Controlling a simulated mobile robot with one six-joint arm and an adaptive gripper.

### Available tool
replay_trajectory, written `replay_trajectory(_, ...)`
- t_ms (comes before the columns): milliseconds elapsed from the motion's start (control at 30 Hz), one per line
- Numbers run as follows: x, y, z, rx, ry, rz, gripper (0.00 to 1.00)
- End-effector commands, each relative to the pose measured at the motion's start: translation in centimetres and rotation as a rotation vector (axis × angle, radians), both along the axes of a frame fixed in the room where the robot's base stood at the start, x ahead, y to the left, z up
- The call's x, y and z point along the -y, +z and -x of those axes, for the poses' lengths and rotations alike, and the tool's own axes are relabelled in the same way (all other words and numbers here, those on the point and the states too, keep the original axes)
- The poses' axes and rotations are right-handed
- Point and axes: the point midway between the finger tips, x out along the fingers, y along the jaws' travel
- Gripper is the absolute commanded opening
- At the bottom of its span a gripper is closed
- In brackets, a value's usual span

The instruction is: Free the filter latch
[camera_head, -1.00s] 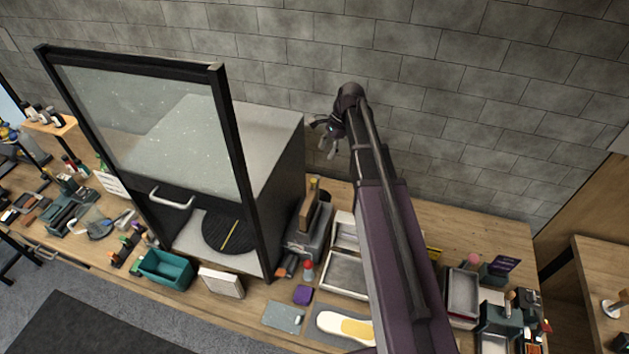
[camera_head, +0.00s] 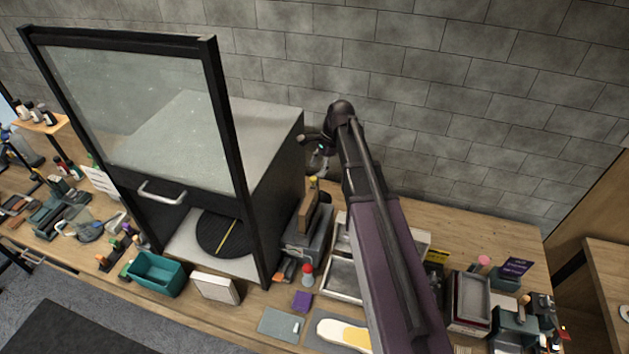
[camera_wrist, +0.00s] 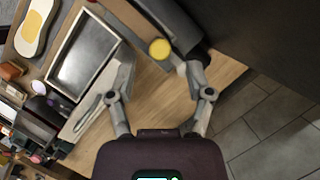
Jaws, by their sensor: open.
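A yellow round cap (camera_head: 313,182) sits at the back end of a dark grey unit (camera_head: 305,244) beside the black cabinet. It also shows in the wrist view (camera_wrist: 160,49). It may be the filter latch, but I cannot tell for sure. My gripper (camera_head: 319,160) is just above the cap, near the cabinet's right rear side. In the wrist view my gripper (camera_wrist: 158,70) is open and empty, with the cap seen between its spread fingertips. I cannot tell the remaining height between fingers and cap.
The black cabinet (camera_head: 287,190) with its raised glass door (camera_head: 130,120) stands close on the left. Metal trays (camera_head: 344,279) and a sneaker sole (camera_head: 342,334) lie in front. The wall is behind. Bare bench top (camera_head: 470,229) lies to the right.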

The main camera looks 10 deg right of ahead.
Motion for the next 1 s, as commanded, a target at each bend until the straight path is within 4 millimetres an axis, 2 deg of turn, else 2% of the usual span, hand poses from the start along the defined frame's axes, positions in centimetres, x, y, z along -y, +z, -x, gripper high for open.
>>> replay_trajectory(100, -0.4, -1.3, 0.1, 0.0, 0.0, 0.0, 0.67)
replay_trajectory(400, -1.1, -3.0, 0.3, 0.0, -0.001, 0.0, 0.67)
replay_trajectory(900, -1.2, -3.3, 0.4, 0.0, -0.002, 0.0, 0.67)
replay_trajectory(967, -1.2, -3.3, 0.4, 0.0, -0.002, 0.0, 0.52)
replay_trajectory(1000, -1.2, -3.3, 0.4, 0.0, -0.002, 0.0, 0.4)
